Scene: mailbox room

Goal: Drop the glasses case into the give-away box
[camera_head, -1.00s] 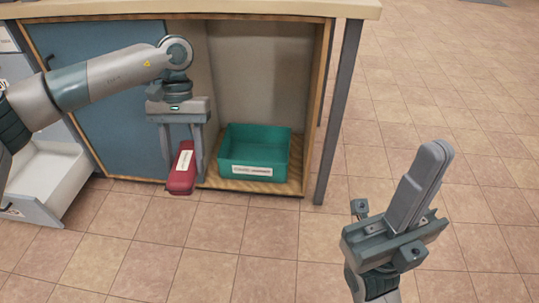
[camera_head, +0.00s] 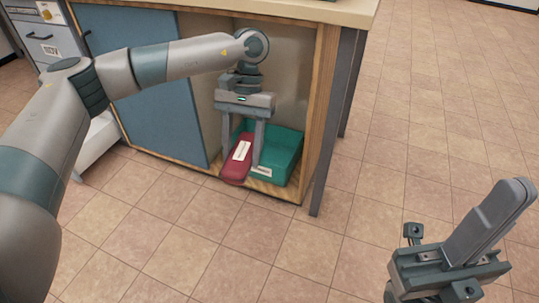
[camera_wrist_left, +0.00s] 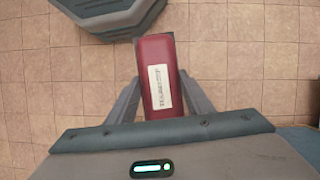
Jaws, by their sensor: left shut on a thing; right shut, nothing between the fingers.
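The glasses case (camera_head: 236,168) is dark red with a white label. My left gripper (camera_head: 241,162) is shut on it, and in the head view the case overlaps the left front of the give-away box. The case (camera_wrist_left: 158,80) also shows between the fingers in the left wrist view, with floor tiles around it. The give-away box (camera_head: 284,152) is a teal open bin with a white label on its front, standing inside the cabinet. The case and a finger hide part of it. My right gripper (camera_head: 488,222) is shut and empty at the lower right, over the floor.
The wooden cabinet (camera_head: 312,110) is open on its right side, with a blue door panel (camera_head: 150,110) on the left and a countertop above. A dark table leg (camera_head: 338,120) stands right of the opening. Grey drawers (camera_head: 42,42) stand at the far left. The floor to the right is clear.

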